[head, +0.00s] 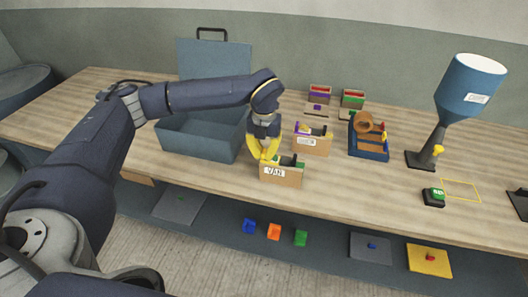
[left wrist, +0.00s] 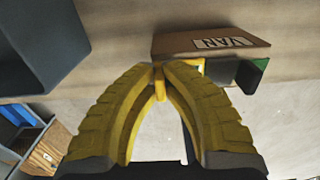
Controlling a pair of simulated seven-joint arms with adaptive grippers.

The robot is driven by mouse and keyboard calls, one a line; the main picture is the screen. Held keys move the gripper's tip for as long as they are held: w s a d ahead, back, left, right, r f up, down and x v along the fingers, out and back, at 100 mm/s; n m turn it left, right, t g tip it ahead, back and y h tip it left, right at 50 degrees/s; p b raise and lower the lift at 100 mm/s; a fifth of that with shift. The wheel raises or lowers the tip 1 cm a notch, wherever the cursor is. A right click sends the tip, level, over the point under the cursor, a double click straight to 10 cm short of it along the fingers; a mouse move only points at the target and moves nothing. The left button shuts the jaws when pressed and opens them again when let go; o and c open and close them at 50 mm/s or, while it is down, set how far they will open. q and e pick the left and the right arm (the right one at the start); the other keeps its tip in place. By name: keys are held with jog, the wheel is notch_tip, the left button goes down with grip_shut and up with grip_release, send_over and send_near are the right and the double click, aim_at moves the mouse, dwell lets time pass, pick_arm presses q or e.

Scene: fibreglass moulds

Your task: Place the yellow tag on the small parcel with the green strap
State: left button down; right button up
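My left gripper (head: 263,156) points down at the front of the bench, right above a cardboard box (head: 292,182) labelled VAN, with green at its top. In the left wrist view its yellow fingers (left wrist: 160,70) meet at the tips on a small orange-yellow piece, seemingly the yellow tag (left wrist: 160,88). The VAN box (left wrist: 178,43) and its green part (left wrist: 260,64) lie just beyond the fingertips; contact is unclear. A small box with a green front (head: 353,97) stands at the back. Which box is the strapped parcel is unclear. My right gripper is not identifiable.
A box with purple (head: 315,146) stands behind the VAN box, and a purple-fronted one (head: 319,93) at the back. An open blue case (head: 200,140) is left.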

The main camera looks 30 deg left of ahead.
aim_at(264, 150)
pick_arm(q)
jog(key=c, duration=1.5)
grip_release()
jog(key=shift+c, duration=0.2)
notch_tip(264, 150, up, 12)
jog(key=shift+r, duration=0.2)
